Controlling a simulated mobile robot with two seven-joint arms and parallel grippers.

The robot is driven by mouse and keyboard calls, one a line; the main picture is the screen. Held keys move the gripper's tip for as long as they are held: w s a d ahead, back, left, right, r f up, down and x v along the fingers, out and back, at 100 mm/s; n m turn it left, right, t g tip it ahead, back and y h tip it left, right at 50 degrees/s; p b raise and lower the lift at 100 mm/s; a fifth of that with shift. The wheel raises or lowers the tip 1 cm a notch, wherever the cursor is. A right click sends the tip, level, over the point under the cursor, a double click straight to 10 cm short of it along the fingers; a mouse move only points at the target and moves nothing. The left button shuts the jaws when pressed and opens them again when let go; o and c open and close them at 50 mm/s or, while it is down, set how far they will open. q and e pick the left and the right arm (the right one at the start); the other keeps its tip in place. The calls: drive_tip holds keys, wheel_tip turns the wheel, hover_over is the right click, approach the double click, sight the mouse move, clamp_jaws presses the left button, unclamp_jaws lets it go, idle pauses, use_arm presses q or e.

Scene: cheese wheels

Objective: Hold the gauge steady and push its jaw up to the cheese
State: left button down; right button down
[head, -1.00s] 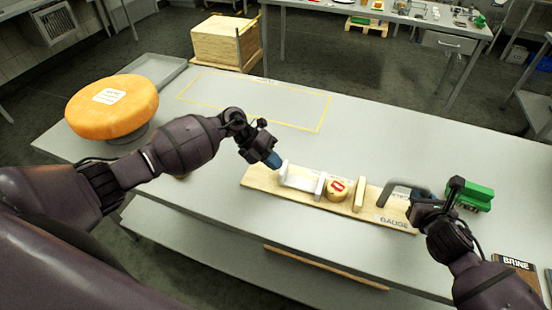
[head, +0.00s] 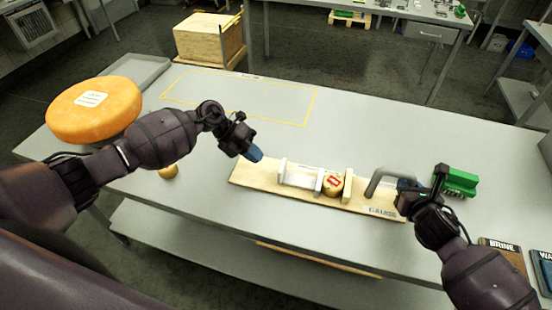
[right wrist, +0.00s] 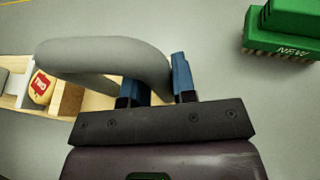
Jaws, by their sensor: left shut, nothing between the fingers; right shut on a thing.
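The gauge is a pale wooden board (head: 250,177) marked GAUGE, with a wooden end block (head: 347,187) and a grey bent handle (head: 378,180). Its white sliding jaw (head: 300,178) stands at the left of a small cheese (head: 333,183) with a red label. The cheese sits closely between jaw and block; exact contact is hard to tell. The cheese also shows in the right wrist view (right wrist: 41,87). My left gripper (head: 257,154) is shut and empty, a little left of the jaw's end plate, apart from it. My right gripper (right wrist: 156,82) is shut on the handle.
A large orange cheese wheel (head: 95,108) sits at the left, with a grey tray (head: 138,72) behind it. A green block (head: 457,182) is right of the handle. BRINE (head: 500,258) and another sign lie at the right. The yellow-outlined area (head: 240,95) is clear.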

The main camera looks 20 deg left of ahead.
use_arm(q)
drive_tip(key=v, duration=0.8)
drive_tip(key=shift+a+r, duration=0.2)
drive_tip(key=shift+r, duration=0.05)
use_arm(e)
drive_tip(key=shift+c, duration=1.4)
unclamp_jaws()
drive_tip(key=shift+s, duration=0.1)
drive_tip(key=v, duration=1)
drive_tip(key=shift+s, duration=0.4)
idle(0.3)
drive_tip(key=shift+d+r, duration=0.1)
use_arm(q)
drive_tip(key=shift+f+b, duration=0.35)
drive_tip(key=shift+b, duration=0.05)
use_arm(e)
drive_tip(key=v, duration=1)
drive_tip(key=shift+s, duration=0.35)
drive_tip(key=shift+d+r, duration=0.1)
drive_tip(key=shift+r, duration=0.05)
